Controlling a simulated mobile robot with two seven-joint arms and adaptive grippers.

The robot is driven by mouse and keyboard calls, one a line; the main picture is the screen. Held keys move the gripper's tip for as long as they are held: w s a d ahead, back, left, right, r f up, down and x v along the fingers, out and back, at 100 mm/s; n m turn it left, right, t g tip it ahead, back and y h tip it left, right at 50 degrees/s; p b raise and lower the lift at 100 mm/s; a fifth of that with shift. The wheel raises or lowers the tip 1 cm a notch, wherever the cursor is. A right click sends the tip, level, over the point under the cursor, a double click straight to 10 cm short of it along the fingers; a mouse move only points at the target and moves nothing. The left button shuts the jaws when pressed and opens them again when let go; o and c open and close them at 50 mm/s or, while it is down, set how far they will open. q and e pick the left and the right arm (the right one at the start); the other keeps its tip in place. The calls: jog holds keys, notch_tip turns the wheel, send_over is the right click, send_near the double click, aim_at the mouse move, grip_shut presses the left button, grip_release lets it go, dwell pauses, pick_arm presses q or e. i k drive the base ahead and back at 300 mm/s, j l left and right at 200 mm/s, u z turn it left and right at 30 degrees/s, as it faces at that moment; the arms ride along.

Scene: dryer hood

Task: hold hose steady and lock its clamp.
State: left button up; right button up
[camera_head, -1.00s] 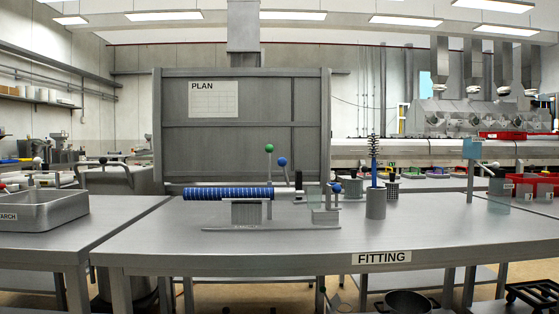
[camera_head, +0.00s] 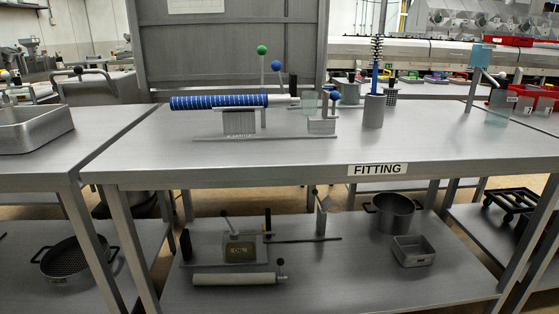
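A blue ribbed hose (camera_head: 218,102) lies level on a grey support block (camera_head: 239,122) on the fitting table (camera_head: 160,150). Its right end meets a pale pipe (camera_head: 283,100). Two upright levers stand at the join, one with a green ball (camera_head: 262,49) and one with a blue ball (camera_head: 276,66). A lower blue ball (camera_head: 335,96) sits right of the pipe, near a clear plate (camera_head: 310,103). I cannot tell which lever belongs to the clamp. Neither of my grippers shows in the head view.
A grey holder (camera_head: 374,111) with a blue-handled brush stands right of the hose. A pale blue box on a post (camera_head: 480,58) is at the right. The lower shelf holds a pot (camera_head: 393,214), a small tray (camera_head: 413,251) and a white roller (camera_head: 234,279). The table front is clear.

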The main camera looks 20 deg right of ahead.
aim_at(276, 65)
jog(key=i+z, duration=0.25)
jog(key=i, duration=0.45)
jog(key=i+j+z, duration=0.2)
jog(key=i, duration=0.5)
jog(key=k+u, duration=0.35)
jog(key=k, duration=0.7)
jog(key=i+z, duration=0.15)
jog(key=i, duration=0.3)
jog(key=i+j+z, duration=0.15)
jog(key=i, duration=0.3)
